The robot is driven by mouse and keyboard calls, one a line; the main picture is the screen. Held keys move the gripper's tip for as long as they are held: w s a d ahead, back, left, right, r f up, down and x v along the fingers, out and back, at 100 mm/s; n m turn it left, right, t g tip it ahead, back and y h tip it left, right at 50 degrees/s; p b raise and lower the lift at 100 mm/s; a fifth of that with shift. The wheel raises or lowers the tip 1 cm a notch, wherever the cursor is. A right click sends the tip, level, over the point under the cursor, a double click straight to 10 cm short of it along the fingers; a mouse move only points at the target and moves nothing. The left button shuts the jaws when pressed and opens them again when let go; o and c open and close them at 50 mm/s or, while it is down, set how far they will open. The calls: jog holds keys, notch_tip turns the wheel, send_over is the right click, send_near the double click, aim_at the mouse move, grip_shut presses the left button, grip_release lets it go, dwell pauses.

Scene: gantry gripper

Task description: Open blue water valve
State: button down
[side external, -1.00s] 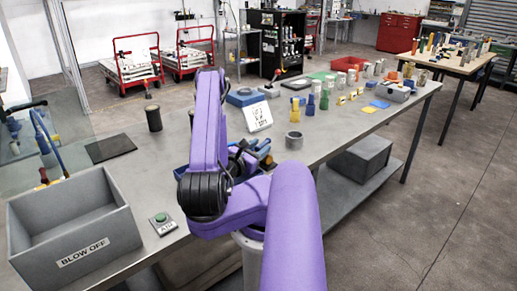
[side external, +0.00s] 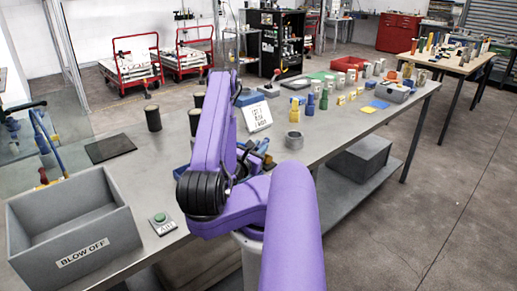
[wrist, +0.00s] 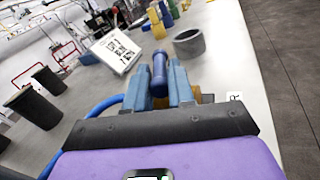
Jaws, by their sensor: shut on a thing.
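In the wrist view, my gripper (wrist: 158,80) has its two blue fingers closed around a dark blue knobbed handle (wrist: 158,66), which appears to be the blue valve's handle. The handle stands up between the fingers. Some yellow brass-like parts (wrist: 196,94) show low behind the fingers, and the rest of the valve body is hidden. A blue hose (wrist: 96,108) curves out to the left of the gripper. In the side view, my purple arm hides most of the gripper; only blue and yellow bits (side external: 262,148) show beside it.
A white sign on a stand (wrist: 116,50) and a grey ring (wrist: 188,43) stand beyond the gripper. Dark cylinders (wrist: 36,107) stand at left. A black mat (side external: 110,148) lies behind.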

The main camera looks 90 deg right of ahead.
jog(key=c, duration=1.1)
grip_release()
jog(key=shift+a, duration=0.1)
jog(key=shift+w+a, duration=0.2)
jog(key=shift+a, duration=0.1)
jog(key=v, duration=0.2)
jog(key=shift+w+a+f, duration=0.1)
jog(key=shift+a, duration=0.15)
jog(key=shift+d+r, duration=0.15)
jog(key=shift+r, duration=3.45)
